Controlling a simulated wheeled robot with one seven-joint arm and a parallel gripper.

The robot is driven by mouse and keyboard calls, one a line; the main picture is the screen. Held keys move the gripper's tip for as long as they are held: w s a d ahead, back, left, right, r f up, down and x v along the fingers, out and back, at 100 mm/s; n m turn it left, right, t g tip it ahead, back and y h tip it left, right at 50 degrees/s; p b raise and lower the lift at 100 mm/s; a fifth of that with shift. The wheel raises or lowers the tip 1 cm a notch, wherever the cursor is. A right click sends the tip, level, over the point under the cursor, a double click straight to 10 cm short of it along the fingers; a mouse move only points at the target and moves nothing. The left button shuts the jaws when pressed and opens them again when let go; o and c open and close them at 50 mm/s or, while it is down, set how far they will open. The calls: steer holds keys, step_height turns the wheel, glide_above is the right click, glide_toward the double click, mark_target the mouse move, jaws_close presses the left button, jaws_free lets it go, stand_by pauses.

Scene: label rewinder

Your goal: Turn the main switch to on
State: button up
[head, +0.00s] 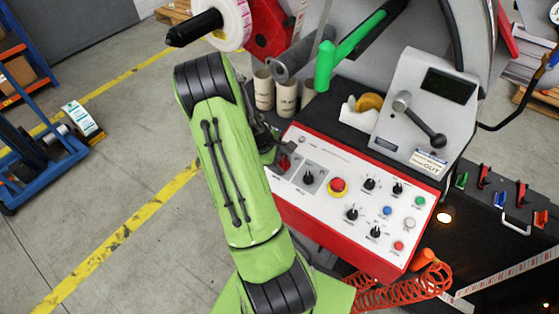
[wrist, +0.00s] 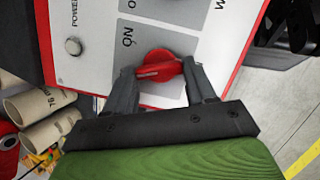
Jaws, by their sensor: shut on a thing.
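The main switch is a red rotary knob (wrist: 158,62) on a grey plate (wrist: 180,45) of the white, red-edged control panel. In the wrist view the letters "ON" are printed just above and left of the knob. A pale line runs across the knob, roughly level in that view. My gripper (wrist: 159,72) has one finger on each side of the knob and is shut on it. In the head view the red switch (head: 284,163) is at the panel's left end, partly covered by my gripper and arm. I cannot tell exactly which mark the knob points to.
Right of the switch are a black selector (head: 308,178), a red emergency stop (head: 338,186) and several more knobs and buttons. Cardboard cores (head: 286,97) stand behind the panel's left end. Open floor lies at the left.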

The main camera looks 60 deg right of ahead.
steer(key=m, duration=0.1)
steer(key=m+y, duration=0.1)
steer(key=m, duration=0.1)
steer(key=m+b, duration=0.1)
steer(key=m, duration=0.1)
steer(key=shift+d, duration=0.25)
steer(key=m, duration=0.2)
steer(key=m+y+b, duration=0.1)
steer(key=m, duration=0.2)
steer(key=shift+s+d+r+t+y, duration=0.1)
steer(key=shift+d+t+y, duration=0.05)
steer(key=shift+t+y, duration=0.15)
steer(key=shift+m, duration=0.4)
steer(key=o, duration=1)
steer(key=shift+o, duration=0.2)
steer(key=shift+r, duration=0.1)
steer(key=p+v, duration=0.2)
steer(key=v, duration=1.3)
steer(key=shift+r, duration=0.3)
